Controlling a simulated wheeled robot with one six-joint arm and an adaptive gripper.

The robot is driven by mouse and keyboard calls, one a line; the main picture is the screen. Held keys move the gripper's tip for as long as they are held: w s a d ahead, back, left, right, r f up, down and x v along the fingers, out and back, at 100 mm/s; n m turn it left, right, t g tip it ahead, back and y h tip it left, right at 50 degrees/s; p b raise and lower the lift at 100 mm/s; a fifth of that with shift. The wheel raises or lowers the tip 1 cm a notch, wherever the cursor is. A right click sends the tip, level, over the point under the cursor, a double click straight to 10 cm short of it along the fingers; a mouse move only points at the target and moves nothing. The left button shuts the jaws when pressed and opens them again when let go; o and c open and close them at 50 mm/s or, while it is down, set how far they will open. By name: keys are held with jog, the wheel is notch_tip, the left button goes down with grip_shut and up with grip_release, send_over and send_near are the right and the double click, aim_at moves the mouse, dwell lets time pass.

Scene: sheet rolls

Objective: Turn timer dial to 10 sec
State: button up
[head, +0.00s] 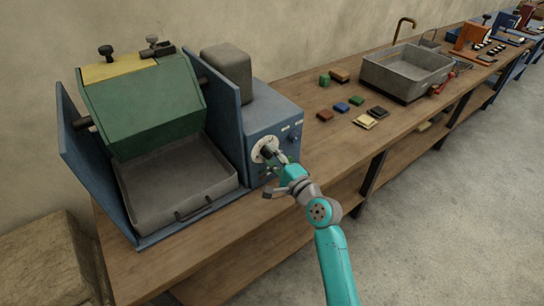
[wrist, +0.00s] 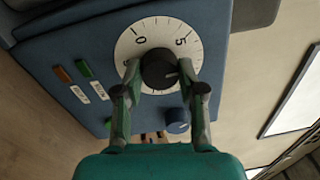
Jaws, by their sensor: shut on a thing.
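The timer dial has a white scale plate (head: 257,152) on the front of a blue control box (head: 280,122). The black knob (wrist: 160,66) is in the dial's middle. A pale line on it seems to point right and slightly down, past the 5. My gripper (wrist: 160,80) is shut on the knob, a finger on each side; in the head view my gripper (head: 273,157) reaches it from the front right.
A green-covered machine with a grey tray (head: 180,190) stands left of the box. Small blocks (head: 341,107) and a grey basin (head: 405,72) lie along the bench.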

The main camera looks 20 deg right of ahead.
jog(key=m, duration=0.4)
jog(key=shift+m, duration=0.3)
jog(key=shift+m+h, duration=0.3)
jog(key=shift+m, duration=1.3)
jog(key=o, duration=1.1)
jog(key=shift+o, duration=0.2)
jog(key=v, duration=1.2)
